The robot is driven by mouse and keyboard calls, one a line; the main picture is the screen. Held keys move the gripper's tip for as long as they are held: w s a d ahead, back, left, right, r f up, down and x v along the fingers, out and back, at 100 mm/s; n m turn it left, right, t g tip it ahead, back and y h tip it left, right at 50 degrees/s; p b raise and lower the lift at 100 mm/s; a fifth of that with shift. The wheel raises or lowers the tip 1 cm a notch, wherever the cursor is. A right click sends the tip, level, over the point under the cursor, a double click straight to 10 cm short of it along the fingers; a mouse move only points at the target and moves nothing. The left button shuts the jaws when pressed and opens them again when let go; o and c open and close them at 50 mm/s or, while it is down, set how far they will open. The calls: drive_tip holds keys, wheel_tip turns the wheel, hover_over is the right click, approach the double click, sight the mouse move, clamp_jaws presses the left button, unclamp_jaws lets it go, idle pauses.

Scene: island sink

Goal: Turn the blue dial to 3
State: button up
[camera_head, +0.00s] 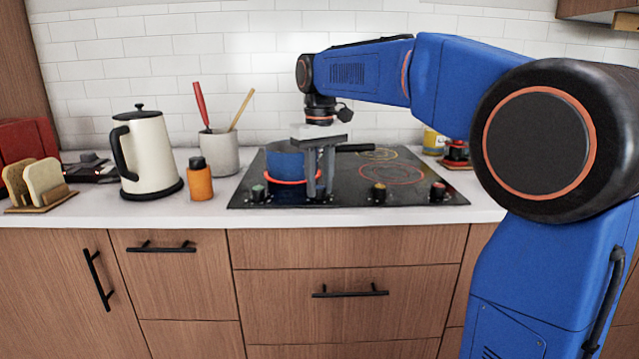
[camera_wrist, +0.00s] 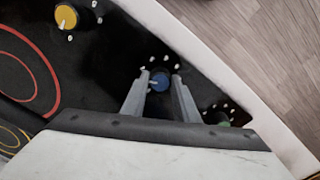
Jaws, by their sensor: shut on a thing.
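The blue dial (camera_wrist: 160,81) sits on the black cooktop's front strip, with white dots around it, in the wrist view. My gripper (camera_wrist: 160,78) points down with one finger on each side of the dial and is shut on it. In the head view my gripper (camera_head: 319,194) is at the cooktop's front edge and its fingers hide most of the dial. A pale mark shows on the dial's face, but I cannot read its setting.
The green dial (camera_head: 259,192) is left of my gripper; the yellow dial (camera_head: 378,192) and red dial (camera_head: 438,191) are right. A blue pot (camera_head: 284,162) stands close behind my fingers. A bottle (camera_head: 200,182) and kettle (camera_head: 146,152) stand left of the cooktop (camera_head: 345,195).

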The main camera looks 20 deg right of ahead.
sight(320, 187)
drive_tip(key=m, duration=0.5)
drive_tip(key=shift+m, duration=0.3)
drive_tip(key=m, duration=0.5)
drive_tip(key=shift+m, duration=0.4)
drive_tip(key=o, duration=1.1)
drive_tip(key=shift+c, duration=0.2)
wheel_tip(320, 187, up, 17)
drive_tip(key=shift+r, duration=0.2)
